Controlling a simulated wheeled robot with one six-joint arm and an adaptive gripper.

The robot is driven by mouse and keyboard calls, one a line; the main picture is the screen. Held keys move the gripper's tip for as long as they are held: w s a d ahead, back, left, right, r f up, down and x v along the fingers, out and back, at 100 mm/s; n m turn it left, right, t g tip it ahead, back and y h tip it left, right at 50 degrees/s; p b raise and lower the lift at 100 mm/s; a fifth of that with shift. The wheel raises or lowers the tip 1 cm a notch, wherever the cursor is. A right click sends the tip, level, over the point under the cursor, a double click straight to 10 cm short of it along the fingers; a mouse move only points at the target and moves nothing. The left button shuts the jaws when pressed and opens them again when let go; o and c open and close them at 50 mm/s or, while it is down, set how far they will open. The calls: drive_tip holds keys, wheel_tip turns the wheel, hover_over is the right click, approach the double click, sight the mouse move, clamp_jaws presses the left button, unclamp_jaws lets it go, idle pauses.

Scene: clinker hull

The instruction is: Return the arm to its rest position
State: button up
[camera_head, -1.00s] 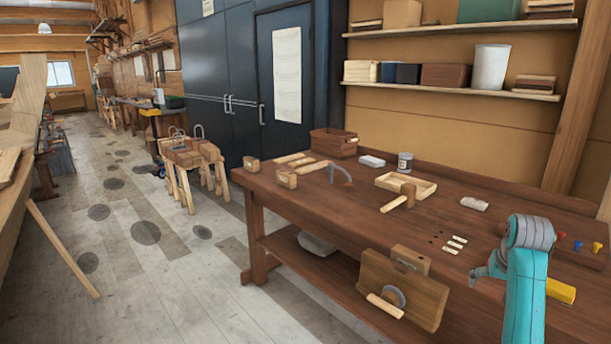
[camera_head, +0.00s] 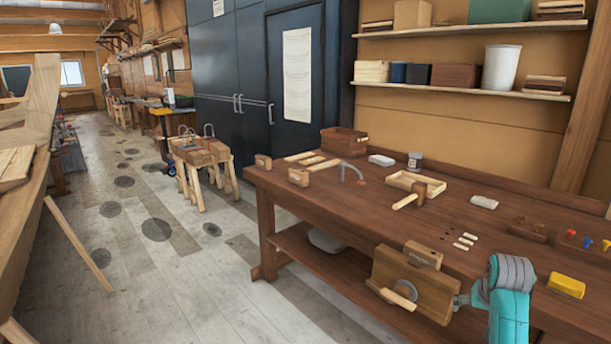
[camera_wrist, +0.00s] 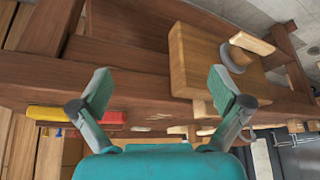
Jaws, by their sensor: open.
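My gripper (camera_wrist: 162,95) is open in the wrist view, its two grey-green fingers spread wide with nothing between them. Beyond the fingers lies the dark wooden bench edge. In the head view my teal arm with its grey wrist stands at the lower right, by the bench's front edge. The gripper's fingers are mostly hidden there behind the wrist. The wooden vise (camera_head: 412,282) on the bench front is just left of the arm. The vise (camera_wrist: 205,62) also shows beside the right finger in the wrist view.
The workbench (camera_head: 330,205) carries a mallet (camera_head: 410,197), a shallow tray (camera_head: 432,181), a yellow block (camera_head: 567,286) and small coloured pieces. A sawhorse (camera_head: 205,165) stands on the floor behind. The plank floor (camera_head: 190,285) left of the bench is mostly clear.

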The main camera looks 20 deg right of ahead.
drive_tip(key=s+a+f+n+t, duration=0.2)
drive_tip(key=a+f, duration=1.1)
drive_tip(key=f, duration=0.1)
drive_tip(key=s+a+f+n+t, duration=0.1)
drive_tip(key=s+a+f+t, duration=0.1)
drive_tip(key=s+a+f, duration=0.35)
drive_tip(key=s+a+f+n+t, duration=0.1)
drive_tip(key=s+a+f, duration=0.15)
drive_tip(key=a, duration=0.65)
drive_tip(key=s+a+r+n+t, duration=0.1)
drive_tip(key=s+a+r+t, duration=0.1)
drive_tip(key=s+a, duration=0.65)
drive_tip(key=s+a+r+n+t+y, duration=0.1)
drive_tip(key=s+a+r+t, duration=0.1)
drive_tip(key=s+a+r, duration=0.2)
drive_tip(key=s+a+r+n+t+y, duration=0.1)
drive_tip(key=s+a+r, duration=0.3)
drive_tip(key=s+r, duration=0.7)
drive_tip(key=s+n+y, duration=0.1)
drive_tip(key=s, duration=0.4)
drive_tip(key=shift+s+r+t+y, duration=0.2)
drive_tip(key=shift+s+t+y, duration=0.1)
drive_tip(key=shift+t, duration=0.1)
